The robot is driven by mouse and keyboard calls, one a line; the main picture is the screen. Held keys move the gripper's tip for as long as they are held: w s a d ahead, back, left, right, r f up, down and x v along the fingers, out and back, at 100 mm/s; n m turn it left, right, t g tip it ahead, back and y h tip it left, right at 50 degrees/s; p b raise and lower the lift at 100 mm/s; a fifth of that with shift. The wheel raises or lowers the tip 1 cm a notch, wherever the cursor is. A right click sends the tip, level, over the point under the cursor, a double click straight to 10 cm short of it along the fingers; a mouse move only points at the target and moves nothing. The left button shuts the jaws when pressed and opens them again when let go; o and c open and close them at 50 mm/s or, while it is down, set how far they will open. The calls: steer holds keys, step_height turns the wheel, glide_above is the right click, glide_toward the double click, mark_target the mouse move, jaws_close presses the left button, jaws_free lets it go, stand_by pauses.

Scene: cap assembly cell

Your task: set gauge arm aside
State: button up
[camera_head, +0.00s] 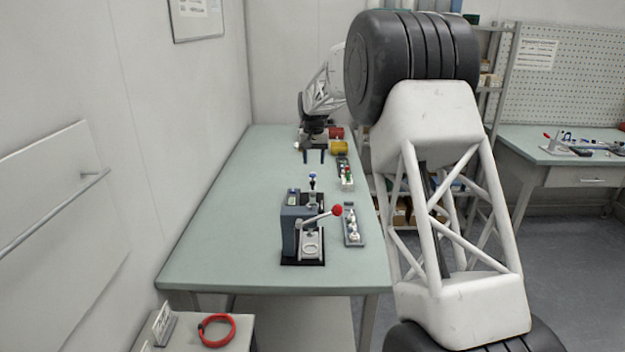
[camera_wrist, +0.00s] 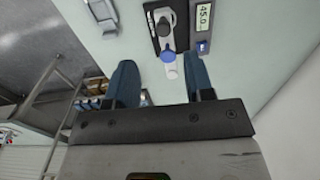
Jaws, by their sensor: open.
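The gauge arm (camera_wrist: 165,28) is a grey lever on a dark base in the wrist view, with a blue knob (camera_wrist: 167,55) and a white end. The blue knob (camera_head: 312,175) shows small in the head view, behind the blue-grey press (camera_head: 290,228). A display reading about 45.0 (camera_wrist: 203,17) stands beside the arm. My gripper (camera_wrist: 162,75) is open and empty. The arm's blue and white end lies ahead of its fingers and between their lines; I see no contact. In the head view my gripper (camera_head: 314,160) is over the table beyond the knob.
The press has a lever with a red ball (camera_head: 337,210). A tray of small parts (camera_head: 353,228) lies right of it. A tray with red and green items (camera_head: 346,175) and a yellow bin (camera_head: 339,147) stand farther back. The table's left side (camera_head: 225,220) is clear.

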mark_target(313, 181)
steer(key=shift+w+a+f, duration=0.25)
steer(key=shift+w, duration=0.1)
steer(key=shift+f, duration=0.1)
steer(key=shift+f, duration=3.8)
jaws_close()
